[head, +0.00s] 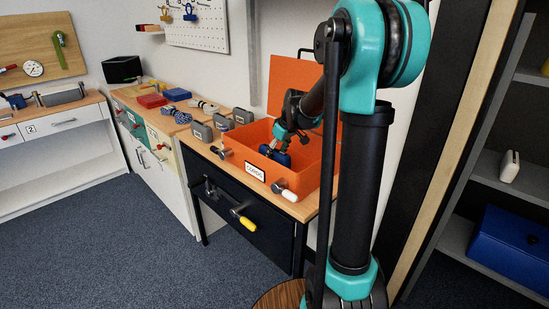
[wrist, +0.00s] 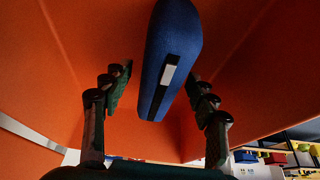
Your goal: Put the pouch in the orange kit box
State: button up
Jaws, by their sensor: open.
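The pouch is dark blue with a black strap and a white patch. It shows large in the wrist view (wrist: 172,60) and small in the head view (head: 277,156), inside the orange kit box (head: 243,142). The box stands on the wooden bench top with its lid (head: 294,84) raised. My gripper (head: 283,145) reaches down into the box from above. In the wrist view its open fingers (wrist: 156,86) are spread on either side of the pouch, the right one closer to it. Whether the pouch rests on the box floor is hard to tell.
Grey blocks (head: 203,131) stand left of the box. A white-ended handle (head: 286,192) sits at its front edge. A shelf with a blue case (head: 512,251) is at right.

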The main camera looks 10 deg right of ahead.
jog(key=v, duration=1)
jog(key=shift+r, duration=0.15)
jog(key=shift+s, duration=0.2)
